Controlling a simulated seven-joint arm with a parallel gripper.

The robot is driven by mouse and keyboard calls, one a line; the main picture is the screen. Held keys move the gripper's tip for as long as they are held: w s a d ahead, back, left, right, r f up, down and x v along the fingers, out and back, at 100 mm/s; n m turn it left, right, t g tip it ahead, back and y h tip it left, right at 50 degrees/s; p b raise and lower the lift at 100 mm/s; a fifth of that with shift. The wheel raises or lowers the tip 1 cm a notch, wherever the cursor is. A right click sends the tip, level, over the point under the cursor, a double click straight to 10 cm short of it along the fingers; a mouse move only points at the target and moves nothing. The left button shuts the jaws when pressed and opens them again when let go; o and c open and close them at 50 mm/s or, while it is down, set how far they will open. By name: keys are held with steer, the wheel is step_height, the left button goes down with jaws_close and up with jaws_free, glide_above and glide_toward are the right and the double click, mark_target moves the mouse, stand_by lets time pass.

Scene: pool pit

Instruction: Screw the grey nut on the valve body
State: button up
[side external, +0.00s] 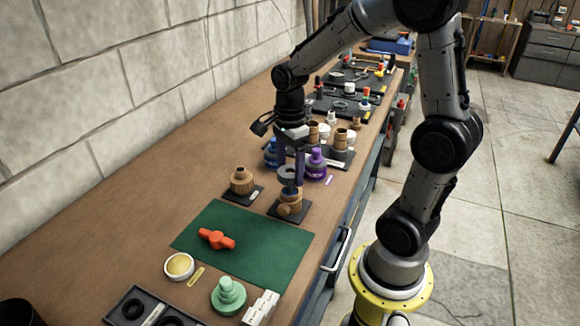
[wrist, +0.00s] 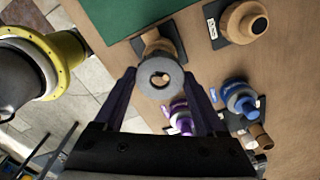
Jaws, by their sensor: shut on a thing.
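My gripper (side external: 289,172) is shut on the grey nut (side external: 286,172) and holds it over the valve body (side external: 291,202). The valve body is brown and stands on a small black plate. In the wrist view the nut (wrist: 160,79) is a grey ring between the two fingertips (wrist: 163,84), with its round hole facing the camera. The valve body (wrist: 158,43) shows partly behind the nut there. In the side view a gap shows between nut and body, with a dark blue part (side external: 290,190) at the body's top. The fingers partly hide the nut.
A green mat (side external: 262,254) bearing an orange handle (side external: 216,239) lies in front of the valve body. A second brown body (side external: 241,181) stands to its left. Purple (side external: 315,166) and blue fittings stand close behind. A green stepped part (side external: 229,295) is near the front edge.

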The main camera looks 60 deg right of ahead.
mark_target(290, 193)
steer(key=shift+f, duration=0.15)
steer(key=shift+f, duration=0.35)
steer(key=shift+f, duration=1.95)
stand_by(3.0)
steer(key=o, duration=1.3)
steer(key=shift+r, duration=3)
steer(key=shift+c, duration=0.3)
